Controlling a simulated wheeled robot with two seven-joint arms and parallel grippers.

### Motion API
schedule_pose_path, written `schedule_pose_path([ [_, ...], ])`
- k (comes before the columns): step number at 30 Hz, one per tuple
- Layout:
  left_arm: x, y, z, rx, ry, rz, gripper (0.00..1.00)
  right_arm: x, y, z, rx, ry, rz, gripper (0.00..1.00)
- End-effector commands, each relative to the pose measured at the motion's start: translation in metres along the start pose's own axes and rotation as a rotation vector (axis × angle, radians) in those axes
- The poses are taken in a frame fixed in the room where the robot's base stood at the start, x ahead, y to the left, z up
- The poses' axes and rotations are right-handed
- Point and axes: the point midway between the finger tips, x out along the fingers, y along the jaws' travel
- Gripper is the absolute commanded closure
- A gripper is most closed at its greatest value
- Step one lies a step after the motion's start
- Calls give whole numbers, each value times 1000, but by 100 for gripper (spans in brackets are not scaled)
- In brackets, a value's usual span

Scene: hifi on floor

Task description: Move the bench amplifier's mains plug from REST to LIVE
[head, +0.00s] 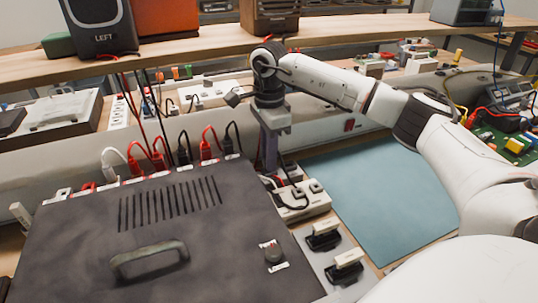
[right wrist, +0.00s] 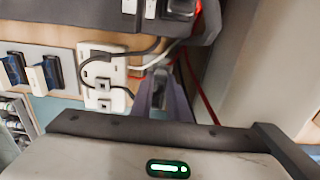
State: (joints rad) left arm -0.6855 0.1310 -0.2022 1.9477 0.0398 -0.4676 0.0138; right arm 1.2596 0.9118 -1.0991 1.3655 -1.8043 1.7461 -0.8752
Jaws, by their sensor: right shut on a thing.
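The bench amplifier seems to be the large dark box (head: 150,240) with a handle and slotted vents at the left of the head view. My right gripper (head: 268,165) points down just behind its right rear corner, beside a white socket block (head: 312,203). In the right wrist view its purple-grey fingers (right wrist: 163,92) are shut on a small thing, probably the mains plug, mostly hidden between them. The socket block (right wrist: 101,72) lies left of the fingers there, with a dark lead looping from it. I cannot read REST or LIVE anywhere. My left gripper is not in view.
Red, black and white leads (head: 160,152) stand along the amplifier's rear edge. Two black-and-white units (head: 345,266) sit right of the amplifier. A clear blue mat (head: 385,195) lies further right, under my right arm. A wooden shelf (head: 215,45) with a speaker (head: 102,25) runs behind.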

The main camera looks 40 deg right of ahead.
Motion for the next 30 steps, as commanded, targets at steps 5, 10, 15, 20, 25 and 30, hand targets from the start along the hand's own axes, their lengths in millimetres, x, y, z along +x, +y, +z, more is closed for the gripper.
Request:
schedule_pose_path([
  [5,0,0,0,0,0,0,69,0,0,0,0,0,0,100],
  [10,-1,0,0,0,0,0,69,0,0,0,0,0,0,100],
  [15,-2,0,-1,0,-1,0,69,0,0,0,0,0,0,100],
  [20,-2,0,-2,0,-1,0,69,1,0,0,0,0,0,100],
  [25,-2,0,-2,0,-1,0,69,1,0,0,0,0,0,100],
  [30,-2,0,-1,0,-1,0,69,1,0,0,0,0,0,73],
])
